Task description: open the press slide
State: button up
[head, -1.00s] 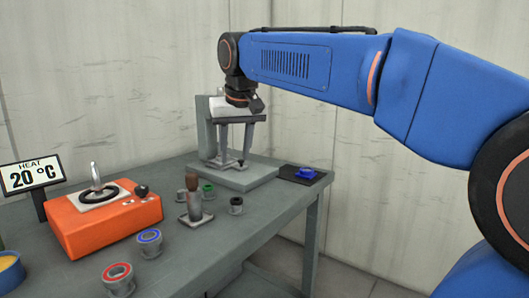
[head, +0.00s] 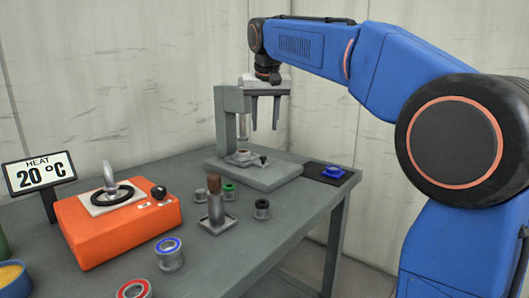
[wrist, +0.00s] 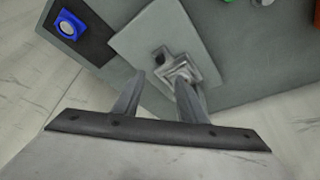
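The press (head: 228,125) is a grey upright frame on a flat base plate (head: 270,178) at the back of the table. A small metal slide plate (head: 240,157) lies on the base under the ram (head: 242,126), with a dark knob (head: 263,160) at its right. My gripper (head: 265,128) points down above the base beside the ram, open and empty. In the wrist view, my gripper's fingers (wrist: 160,82) are apart, with the square slide (wrist: 184,72) and dark knob (wrist: 160,58) beyond them. I cannot tell how far the slide is out.
An orange heater (head: 120,225) with a ring on top stands left, by a sign (head: 39,174) reading 20 °C. A brown-handled tool (head: 215,205) and several colour-ringed cylinders stand in front of the press. A blue piece (head: 333,172) lies on a dark mat (head: 312,172) to its right.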

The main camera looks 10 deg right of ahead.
aim_at(264, 156)
jog(key=x, duration=1.2)
jog(key=shift+c, duration=0.7)
grip_shut()
jog(key=shift+d, duration=0.1)
